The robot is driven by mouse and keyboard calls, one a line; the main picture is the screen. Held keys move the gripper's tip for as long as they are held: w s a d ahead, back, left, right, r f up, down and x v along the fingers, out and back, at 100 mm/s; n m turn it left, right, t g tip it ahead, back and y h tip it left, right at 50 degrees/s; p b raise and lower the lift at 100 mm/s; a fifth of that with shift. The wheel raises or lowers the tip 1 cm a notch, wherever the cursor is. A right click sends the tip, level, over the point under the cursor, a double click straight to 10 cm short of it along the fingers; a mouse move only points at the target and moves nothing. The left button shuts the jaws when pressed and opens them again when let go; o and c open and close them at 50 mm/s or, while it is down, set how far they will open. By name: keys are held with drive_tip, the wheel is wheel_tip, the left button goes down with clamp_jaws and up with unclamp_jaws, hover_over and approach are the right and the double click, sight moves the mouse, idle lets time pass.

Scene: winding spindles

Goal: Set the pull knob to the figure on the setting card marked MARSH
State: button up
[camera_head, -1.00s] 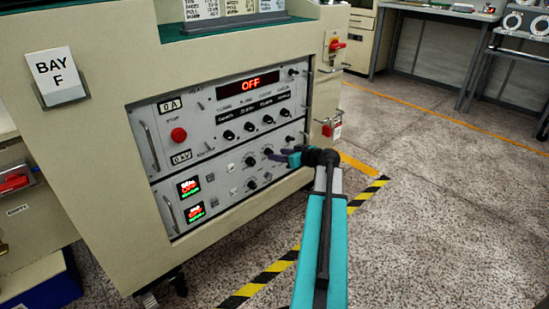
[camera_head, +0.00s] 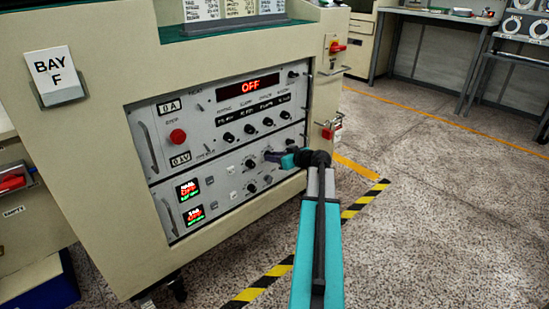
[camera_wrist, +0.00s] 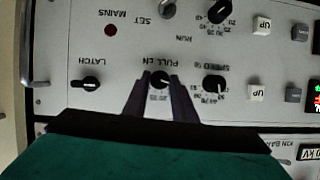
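In the wrist view, which is upside down, the pull knob (camera_wrist: 161,80) is a small black round knob labelled PULL cN, with printed figures around it. My gripper (camera_wrist: 161,75) faces the panel with one dark finger on each side of this knob. The fingers are apart; I cannot tell whether they touch the knob. In the head view, my gripper (camera_head: 271,156) is at the lower control panel and hides the pull knob. Setting cards (camera_head: 238,7) stand on top of the machine, cut off by the frame edge; I cannot read MARSH or any figure.
In the wrist view, the speed knob (camera_wrist: 216,85) is close beside one finger, and a latch knob (camera_wrist: 85,85) is on the other side.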

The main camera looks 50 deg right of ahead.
drive_tip(key=shift+p, duration=0.3)
drive_tip(key=m+t+y+p, duration=0.2)
drive_tip(key=m+p, duration=0.3)
drive_tip(key=m, duration=0.1)
drive_tip(key=f+m+t+y+p, duration=0.1)
drive_tip(key=m+t+p, duration=0.1)
drive_tip(key=m+p, duration=0.3)
drive_tip(key=m+t+y+p, duration=0.2)
drive_tip(key=m+p, duration=0.3)
drive_tip(key=m, duration=0.3)
drive_tip(key=shift+d+f+m+y, duration=0.25)
drive_tip(key=shift+d+m+y, duration=0.05)
drive_tip(key=shift+d+m, duration=0.1)
idle(0.3)
idle(0.4)
drive_tip(key=o, duration=1)
drive_tip(key=shift+o, duration=0.2)
drive_tip(key=shift+s, duration=0.1)
